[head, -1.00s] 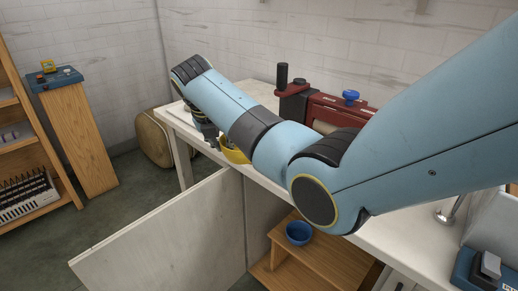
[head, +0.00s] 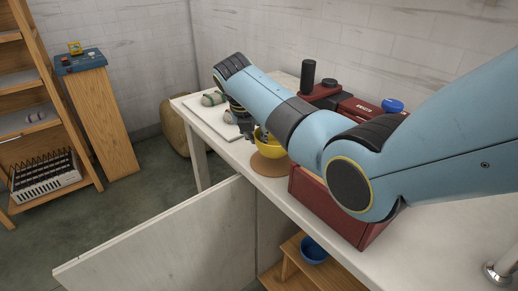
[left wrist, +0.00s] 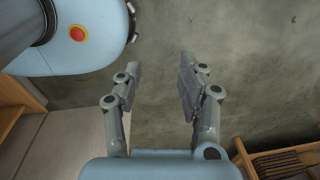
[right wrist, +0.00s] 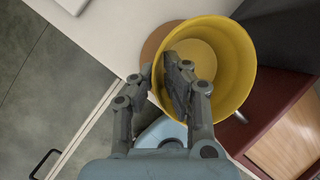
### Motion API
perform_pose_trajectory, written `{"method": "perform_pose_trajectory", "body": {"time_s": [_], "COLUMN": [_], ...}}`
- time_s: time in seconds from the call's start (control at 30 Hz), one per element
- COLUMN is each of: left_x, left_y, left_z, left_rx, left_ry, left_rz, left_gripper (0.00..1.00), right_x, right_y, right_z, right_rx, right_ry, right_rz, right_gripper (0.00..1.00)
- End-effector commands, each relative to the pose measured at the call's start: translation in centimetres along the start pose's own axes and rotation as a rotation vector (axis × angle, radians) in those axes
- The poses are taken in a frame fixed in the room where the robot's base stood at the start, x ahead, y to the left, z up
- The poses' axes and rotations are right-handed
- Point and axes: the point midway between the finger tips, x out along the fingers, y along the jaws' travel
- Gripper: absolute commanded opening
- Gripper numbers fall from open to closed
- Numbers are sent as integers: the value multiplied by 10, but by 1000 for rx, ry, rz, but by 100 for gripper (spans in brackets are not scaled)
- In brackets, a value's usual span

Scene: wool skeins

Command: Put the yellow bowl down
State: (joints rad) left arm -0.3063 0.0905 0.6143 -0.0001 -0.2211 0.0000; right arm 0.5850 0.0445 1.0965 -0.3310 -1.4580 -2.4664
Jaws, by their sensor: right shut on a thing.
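The yellow bowl (head: 272,150) is at the front edge of the white table, over a round brown mat (head: 270,165). In the right wrist view the bowl (right wrist: 232,60) is seen from above and looks empty, with the brown mat (right wrist: 152,48) partly beneath it. My right gripper (right wrist: 160,72) is shut on the bowl's near wall, one finger inside and one outside. In the head view the right gripper (head: 258,136) is partly hidden by its own arm. I cannot tell whether the bowl touches the mat. My left gripper (left wrist: 160,75) is open and empty above the floor.
A red machine (head: 335,207) with a black handle stands right beside the bowl. A white board (head: 212,117) with skeins (head: 213,98) lies to the left. A blue bowl (head: 313,250) is on a wooden step below. A pale panel (head: 165,240) stands in front.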

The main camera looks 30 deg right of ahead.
Motion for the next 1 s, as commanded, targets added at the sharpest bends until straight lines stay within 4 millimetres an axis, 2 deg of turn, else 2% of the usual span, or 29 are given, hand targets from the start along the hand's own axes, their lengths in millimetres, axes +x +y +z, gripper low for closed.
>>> {"method": "perform_pose_trajectory", "body": {"time_s": [0.23,0.53,0.57,0.73,1.0], "left_x": [7,6,6,6,6], "left_y": [9,14,14,12,9], "left_z": [-4,-10,-10,-10,-9], "left_rx": [-4,-7,-7,-6,-5], "left_ry": [6,17,17,16,14], "left_rz": [9,16,15,12,10], "left_gripper": [40,40,40,40,40], "right_x": [31,33,33,33,32], "right_y": [5,5,5,5,5], "right_z": [-14,-14,-14,-14,-14], "right_rx": [-1,0,0,0,0], "right_ry": [2,0,0,0,-1], "right_rz": [-2,0,0,0,0], "right_gripper": [0,0,10,32,32]}}
